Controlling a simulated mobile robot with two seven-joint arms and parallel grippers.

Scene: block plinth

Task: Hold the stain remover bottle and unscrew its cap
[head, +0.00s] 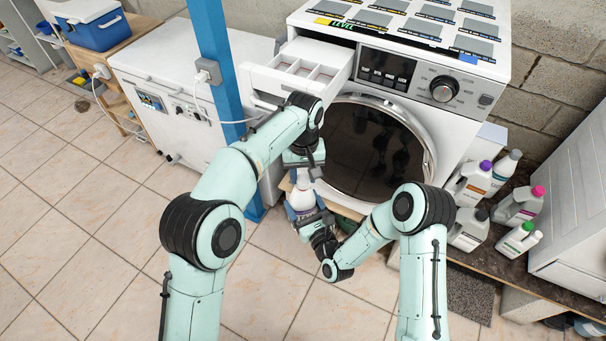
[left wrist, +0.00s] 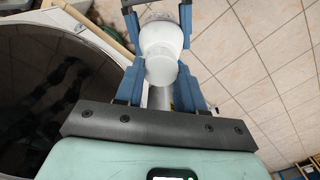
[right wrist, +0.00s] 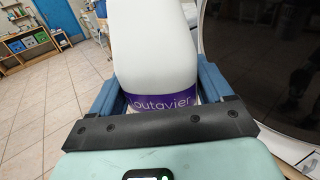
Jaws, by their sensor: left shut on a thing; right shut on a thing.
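The stain remover bottle (head: 302,197) is white and stands out in front of the washing machine, between my two grippers. In the right wrist view its body (right wrist: 155,45) carries a purple label band, and my right gripper (right wrist: 160,82) is shut around it low down. My left gripper (head: 303,176) is above the bottle, pointing down. In the left wrist view the white cap (left wrist: 161,72) sits between the blue fingers, and the left gripper is shut on it. Whether the cap has turned or separated from the neck cannot be told. The head view shows my right gripper (head: 303,213) at the bottle's lower part.
The washing machine (head: 425,120) stands behind, its detergent drawer (head: 300,72) pulled open above my left gripper. A blue post (head: 212,70) stands at left. Several bottles (head: 490,195) stand on a low dark platform at right. The tiled floor (head: 80,230) at left is clear.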

